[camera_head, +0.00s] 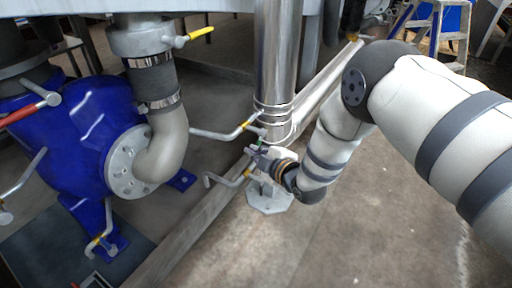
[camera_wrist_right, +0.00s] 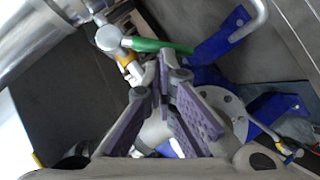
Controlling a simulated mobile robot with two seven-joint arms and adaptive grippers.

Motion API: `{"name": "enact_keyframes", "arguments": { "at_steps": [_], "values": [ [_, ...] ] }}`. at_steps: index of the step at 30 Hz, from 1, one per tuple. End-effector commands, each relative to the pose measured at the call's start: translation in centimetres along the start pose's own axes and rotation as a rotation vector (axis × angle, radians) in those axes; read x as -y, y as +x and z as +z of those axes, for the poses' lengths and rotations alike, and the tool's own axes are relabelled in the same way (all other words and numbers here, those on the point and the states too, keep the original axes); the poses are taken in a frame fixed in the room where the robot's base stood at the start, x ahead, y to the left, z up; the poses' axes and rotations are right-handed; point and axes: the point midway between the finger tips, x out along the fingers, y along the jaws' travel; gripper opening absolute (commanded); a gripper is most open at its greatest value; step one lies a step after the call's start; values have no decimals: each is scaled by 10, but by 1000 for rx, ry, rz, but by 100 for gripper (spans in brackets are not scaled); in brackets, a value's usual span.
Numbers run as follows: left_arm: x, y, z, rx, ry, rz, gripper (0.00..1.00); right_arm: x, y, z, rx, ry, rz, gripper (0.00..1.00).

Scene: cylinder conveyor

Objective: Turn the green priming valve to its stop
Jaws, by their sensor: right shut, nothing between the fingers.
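The green priming valve's lever (camera_wrist_right: 160,45) shows in the right wrist view, reaching right from a grey valve body (camera_wrist_right: 110,40) beside a shiny metal pipe. In the head view only a small green spot (camera_head: 261,141) shows by the steel column, and my gripper hides most of the valve. My right gripper (camera_head: 254,154) is at the valve, its fingers shut and empty. In the right wrist view its fingertips (camera_wrist_right: 164,62) are close below the green lever; I cannot tell if they touch it. My left gripper is not in view.
A blue pump (camera_head: 85,125) with a grey elbow pipe (camera_head: 168,145) stands at the left. A yellow-handled valve (camera_head: 200,33) is above it, and a red lever (camera_head: 22,111) is at the far left. A shiny steel column (camera_head: 277,60) rises beside my gripper. Floor at lower right is clear.

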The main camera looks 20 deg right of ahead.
Motion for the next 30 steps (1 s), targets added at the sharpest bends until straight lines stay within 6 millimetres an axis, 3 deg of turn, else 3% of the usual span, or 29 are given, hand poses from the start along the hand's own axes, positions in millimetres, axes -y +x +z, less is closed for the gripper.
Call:
{"name": "enact_keyframes", "arguments": {
  "at_steps": [16, 30],
  "values": [
    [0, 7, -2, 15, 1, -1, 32, 15, 11, 16, -1, -275, 180, 0],
    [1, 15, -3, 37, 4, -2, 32, 16, 18, 27, 0, -448, 299, 0]
  ]
}}
